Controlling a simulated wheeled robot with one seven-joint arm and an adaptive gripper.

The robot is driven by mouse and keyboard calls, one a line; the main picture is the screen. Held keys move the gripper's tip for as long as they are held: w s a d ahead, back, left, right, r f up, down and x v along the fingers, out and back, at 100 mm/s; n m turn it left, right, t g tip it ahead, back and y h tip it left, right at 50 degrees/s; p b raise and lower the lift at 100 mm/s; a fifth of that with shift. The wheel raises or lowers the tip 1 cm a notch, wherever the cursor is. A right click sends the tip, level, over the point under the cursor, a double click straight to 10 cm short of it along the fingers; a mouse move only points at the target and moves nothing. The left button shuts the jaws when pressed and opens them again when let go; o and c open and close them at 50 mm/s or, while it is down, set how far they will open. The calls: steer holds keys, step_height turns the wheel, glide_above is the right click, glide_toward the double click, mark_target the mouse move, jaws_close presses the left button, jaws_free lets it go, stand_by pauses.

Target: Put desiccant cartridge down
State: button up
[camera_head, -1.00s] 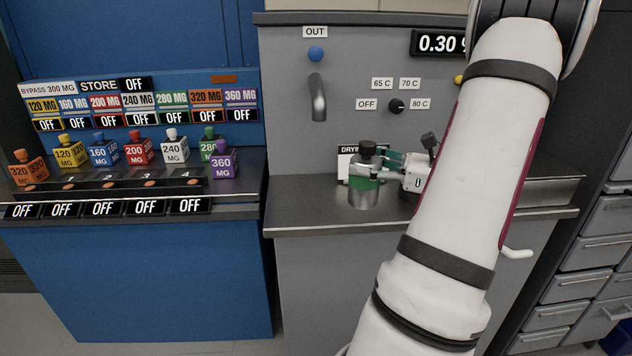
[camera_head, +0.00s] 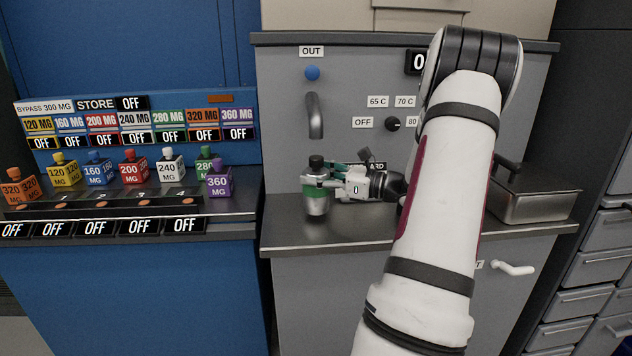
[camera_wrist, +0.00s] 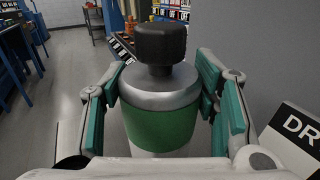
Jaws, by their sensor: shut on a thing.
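The desiccant cartridge (camera_head: 316,204) is a silver cylinder with a green band and a black knob on top. It is upright at the left part of the grey counter, below the spout. I cannot tell whether its base touches the counter. My gripper (camera_head: 318,183) reaches it from the right and is shut on it around the green band. In the wrist view the cartridge (camera_wrist: 160,126) fills the space between the green-padded fingers of my gripper (camera_wrist: 165,105). Its lower part is hidden there.
The spout (camera_head: 314,115) hangs on the grey panel behind. A metal tray (camera_head: 535,207) stands at the counter's right end. On the blue bench at left are several coloured weight blocks, the purple one (camera_head: 219,182) nearest. The counter (camera_head: 345,235) in front is clear.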

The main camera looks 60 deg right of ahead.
steer(key=shift+f, duration=0.7)
steer(key=o, duration=1.5)
steer(key=shift+f, duration=0.15)
steer(key=shift+o, duration=0.2)
steer(key=shift+s, duration=0.15)
steer(key=v, duration=1.1)
steer(key=shift+s+p, duration=0.3)
steer(key=shift+s, duration=0.05)
steer(key=shift+d, duration=0.2)
